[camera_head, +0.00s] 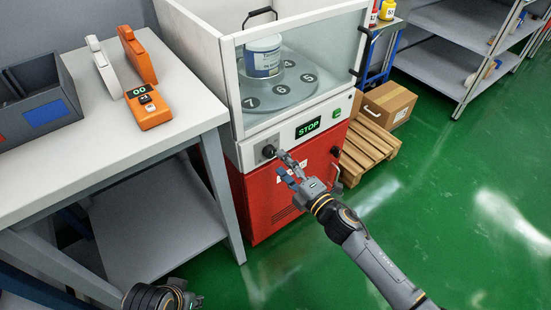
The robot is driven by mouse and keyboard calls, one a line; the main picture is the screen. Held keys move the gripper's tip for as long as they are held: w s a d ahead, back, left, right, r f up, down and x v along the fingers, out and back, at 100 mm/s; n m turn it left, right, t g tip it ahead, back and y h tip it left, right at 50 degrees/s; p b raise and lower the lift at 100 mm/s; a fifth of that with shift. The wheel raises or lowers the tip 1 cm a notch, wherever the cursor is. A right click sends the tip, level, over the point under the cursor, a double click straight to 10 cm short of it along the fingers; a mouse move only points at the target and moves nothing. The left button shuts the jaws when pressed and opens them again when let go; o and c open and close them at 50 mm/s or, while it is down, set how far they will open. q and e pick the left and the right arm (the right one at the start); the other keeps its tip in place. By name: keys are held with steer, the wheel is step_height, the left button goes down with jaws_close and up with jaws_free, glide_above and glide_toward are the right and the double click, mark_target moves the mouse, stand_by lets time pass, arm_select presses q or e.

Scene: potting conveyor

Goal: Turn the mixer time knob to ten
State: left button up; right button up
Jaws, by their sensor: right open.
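The mixer (280,190) has a red base, a white front panel and a clear window. A dark round knob (268,151) sits at the left of the panel. I cannot read its setting or any scale. A display (308,128) on the panel reads STOP in green. My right gripper (281,163) is open just in front of the panel, with its fingertips close to the right and lower side of the knob. I cannot tell whether it touches the knob. My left gripper (188,297) shows only partly at the bottom edge, far below the knob.
A grey-white table (90,165) stands left of the mixer, holding a grey bin (40,105) and an orange device (148,107). A labelled tub (263,56) stands inside the mixer. A carton (388,105) and a wooden pallet (368,150) lie to the right. Green floor is open at right.

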mark_target(272, 154)
arm_select(q)
steer(key=shift+v, duration=1.15)
arm_select(e)
steer(key=shift+x, duration=2)
arm_select(q)
steer(key=shift+w+a+r, duration=0.1)
arm_select(e)
steer(key=c, duration=1.2)
